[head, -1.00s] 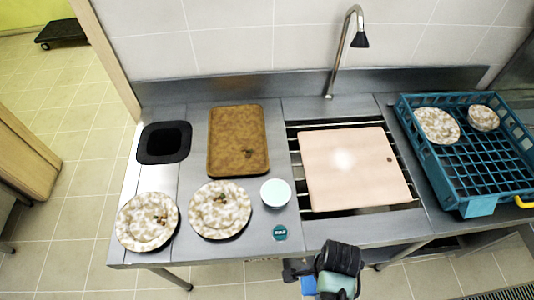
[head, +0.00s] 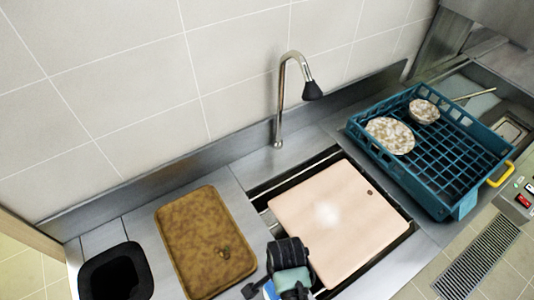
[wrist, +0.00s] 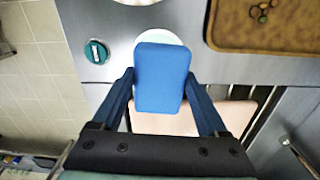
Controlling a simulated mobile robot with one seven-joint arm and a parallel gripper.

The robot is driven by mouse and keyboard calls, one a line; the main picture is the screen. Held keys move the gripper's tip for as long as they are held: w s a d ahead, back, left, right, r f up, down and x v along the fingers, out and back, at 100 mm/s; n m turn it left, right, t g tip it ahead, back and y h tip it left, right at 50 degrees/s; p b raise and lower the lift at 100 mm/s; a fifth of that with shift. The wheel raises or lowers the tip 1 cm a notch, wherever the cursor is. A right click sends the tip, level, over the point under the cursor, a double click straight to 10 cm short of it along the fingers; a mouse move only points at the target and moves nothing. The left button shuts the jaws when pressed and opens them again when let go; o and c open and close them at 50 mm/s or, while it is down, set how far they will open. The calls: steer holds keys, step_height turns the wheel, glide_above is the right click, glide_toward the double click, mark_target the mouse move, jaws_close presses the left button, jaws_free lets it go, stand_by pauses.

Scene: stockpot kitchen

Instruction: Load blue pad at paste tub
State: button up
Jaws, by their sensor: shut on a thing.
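My gripper (wrist: 159,82) is shut on the blue pad (wrist: 162,78), a rounded block between its two fingers in the wrist view. The pale round paste tub (wrist: 160,35) shows just beyond the pad, which hides most of it. I cannot tell whether the pad touches the paste. In the head view, a bit of the blue pad (head: 269,290) shows at the bottom edge beside my wrist. The tub is not visible in the head view.
A soiled brown tray (head: 205,240) lies on the counter left of a pink board (head: 335,215) over the sink. A tap (head: 280,110) stands behind. A teal rack (head: 440,165) holding a plate and bowl is right. A black-rimmed opening (head: 115,270) is at lower left.

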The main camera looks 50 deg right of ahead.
steer(key=shift+s+f+b, duration=0.3)
steer(key=shift+f+b, duration=0.3)
steer(key=shift+b, duration=0.1)
step_height(320, 180, down, 5)
steer(key=b, duration=0.4)
steer(key=shift+r+b, duration=0.2)
steer(key=shift+b, duration=0.2)
steer(key=shift+w, duration=0.1)
steer(key=shift+f+b, duration=0.3)
steer(key=shift+f, duration=0.2)
steer(key=shift+a+f, duration=0.1)
stand_by(1.5)
steer(key=shift+p, duration=0.3)
step_height(320, 180, up, 7)
steer(key=p, duration=0.7)
steer(key=shift+p, duration=0.35)
stand_by(0.5)
